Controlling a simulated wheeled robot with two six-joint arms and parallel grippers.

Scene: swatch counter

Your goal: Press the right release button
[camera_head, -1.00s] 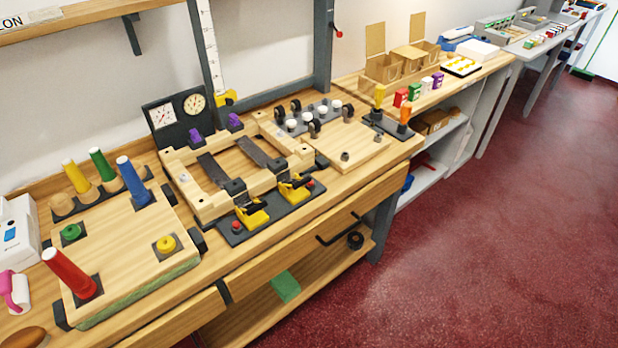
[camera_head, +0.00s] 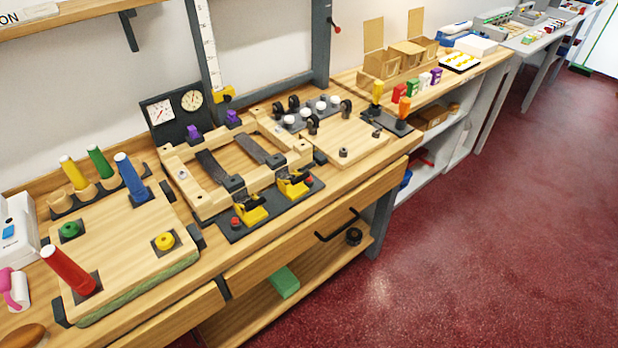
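Two red buttons sit on the dark plate (camera_head: 262,222) along the front of the wooden frame fixture (camera_head: 190,186) on the bench. The right red button (camera_head: 309,181) is at the plate's right end, beside the right yellow-and-black clamp (camera_head: 293,187). The left red button (camera_head: 236,221) is at the plate's left end, beside the left yellow-and-black clamp (camera_head: 252,211). Neither of my grippers shows in the head view.
A wooden board with colored pegs (camera_head: 125,240) stands at the left. Two dials (camera_head: 174,112) stand behind the fixture. A wooden board with dark knobs (camera_head: 352,140) lies to its right. The red floor (camera_head: 450,230) in front is clear.

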